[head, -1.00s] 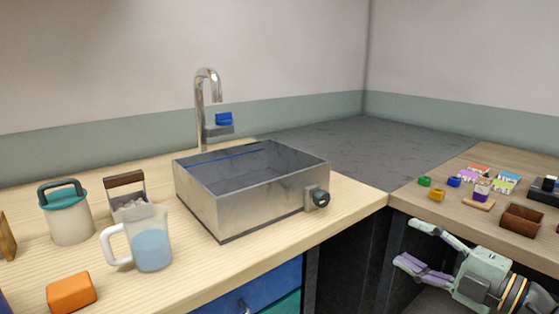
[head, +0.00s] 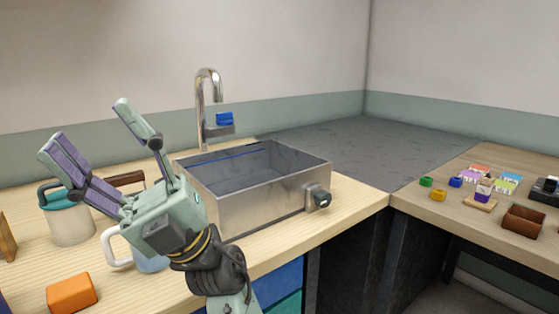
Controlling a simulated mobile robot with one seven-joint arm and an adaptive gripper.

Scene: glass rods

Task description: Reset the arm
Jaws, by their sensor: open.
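My gripper (head: 88,136) is in the left half of the head view, with its two fingers spread wide and pointing up and to the left. It is open and nothing shows between its fingers. It appears in front of the left counter, and hides most of the measuring jug (head: 116,247) and part of the teal-lidded canister (head: 70,222).
A metal sink basin (head: 268,209) with a tap (head: 203,100) stands right of my gripper. An orange block (head: 72,294) lies at the front left. The right counter holds small coloured blocks and a brown box (head: 522,222). The grey corner surface (head: 370,150) is clear.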

